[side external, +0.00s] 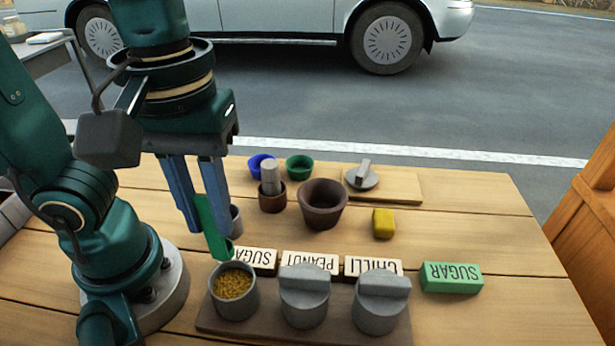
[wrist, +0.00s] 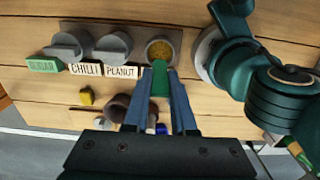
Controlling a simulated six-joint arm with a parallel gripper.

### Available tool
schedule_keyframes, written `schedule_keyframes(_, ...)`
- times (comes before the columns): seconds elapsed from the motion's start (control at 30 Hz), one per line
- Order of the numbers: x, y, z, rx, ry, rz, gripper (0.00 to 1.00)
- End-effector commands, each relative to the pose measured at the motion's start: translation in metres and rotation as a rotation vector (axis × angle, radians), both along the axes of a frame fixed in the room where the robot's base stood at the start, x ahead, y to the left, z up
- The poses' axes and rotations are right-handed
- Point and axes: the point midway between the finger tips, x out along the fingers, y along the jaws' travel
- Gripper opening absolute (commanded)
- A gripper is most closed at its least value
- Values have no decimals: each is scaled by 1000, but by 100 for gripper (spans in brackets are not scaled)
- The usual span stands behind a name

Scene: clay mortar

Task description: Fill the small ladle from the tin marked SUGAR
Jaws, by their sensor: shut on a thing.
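My gripper (side external: 202,222) has its blue fingers shut on the green handle of the small ladle (side external: 207,232), also seen in the wrist view (wrist: 160,80). The ladle hangs down, its lower end just above and behind the open grey tin (side external: 248,303). The tin holds golden-brown grains (side external: 233,284) and shows in the wrist view (wrist: 148,58). Behind it a white label block (side external: 258,262) reads "SUGA", its end covered. The ladle looks apart from the grains; what its bowl holds is hidden. A green SUGAR block (side external: 452,278) lies at the right.
A loose grey lid (side external: 361,181) lies on a board. A brown mortar (side external: 322,212), small bowls (side external: 299,168) and a yellow block (side external: 383,223) stand farther back.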

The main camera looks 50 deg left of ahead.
Motion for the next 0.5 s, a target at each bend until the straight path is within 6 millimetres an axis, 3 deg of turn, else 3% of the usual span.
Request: schedule_keyframes(0.5, -1, 1, -45, 2, 4, 1, 0)
